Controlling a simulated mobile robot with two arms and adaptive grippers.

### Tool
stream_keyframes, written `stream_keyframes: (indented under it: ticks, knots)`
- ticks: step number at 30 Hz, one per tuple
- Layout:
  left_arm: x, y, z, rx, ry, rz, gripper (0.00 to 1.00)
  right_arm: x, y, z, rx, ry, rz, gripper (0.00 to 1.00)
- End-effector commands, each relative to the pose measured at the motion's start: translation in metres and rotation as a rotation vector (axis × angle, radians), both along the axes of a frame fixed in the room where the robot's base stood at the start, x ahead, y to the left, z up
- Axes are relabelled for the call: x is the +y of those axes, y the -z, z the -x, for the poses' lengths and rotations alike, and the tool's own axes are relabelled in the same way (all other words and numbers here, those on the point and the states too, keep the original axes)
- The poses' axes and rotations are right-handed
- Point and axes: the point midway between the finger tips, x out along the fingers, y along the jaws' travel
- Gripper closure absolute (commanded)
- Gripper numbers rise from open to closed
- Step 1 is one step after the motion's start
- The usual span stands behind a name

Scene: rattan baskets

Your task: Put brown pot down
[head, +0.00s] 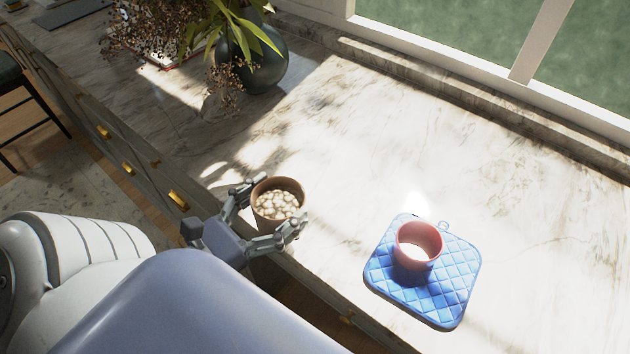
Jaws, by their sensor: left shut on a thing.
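The brown pot (279,190) is round and filled with pale, pebble-like pieces. It is upright near the front edge of the marble counter. My left gripper (270,212) is shut on the brown pot, with one finger on each side of it. I cannot tell whether the pot's base touches the counter. My right gripper is not in view.
A reddish cup (418,246) stands on a blue quilted pad (452,293) to the right. A dark vase (258,68) with leaves stands at the back left. The marble counter (400,140) is clear between the vase and the pad. A window runs behind.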

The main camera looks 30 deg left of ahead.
Motion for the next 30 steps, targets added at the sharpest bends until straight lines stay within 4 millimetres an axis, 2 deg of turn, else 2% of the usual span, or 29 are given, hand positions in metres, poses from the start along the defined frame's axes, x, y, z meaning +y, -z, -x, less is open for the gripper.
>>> stream_keyframes:
  ticks: [1, 6, 10, 30]
  knots:
    - [0.002, 0.003, 0.005, -0.005, 0.01, -0.003, 0.72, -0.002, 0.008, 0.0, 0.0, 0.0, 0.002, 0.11]
    - [0.006, 0.002, 0.017, -0.012, 0.038, -0.014, 0.72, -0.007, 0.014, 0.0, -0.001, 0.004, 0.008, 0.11]
    - [0.007, 0.002, 0.017, -0.015, 0.048, -0.016, 0.72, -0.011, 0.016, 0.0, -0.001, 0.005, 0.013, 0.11]
    - [0.011, 0.007, -0.047, -0.016, 0.053, -0.018, 0.72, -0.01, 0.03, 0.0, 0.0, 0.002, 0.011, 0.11]
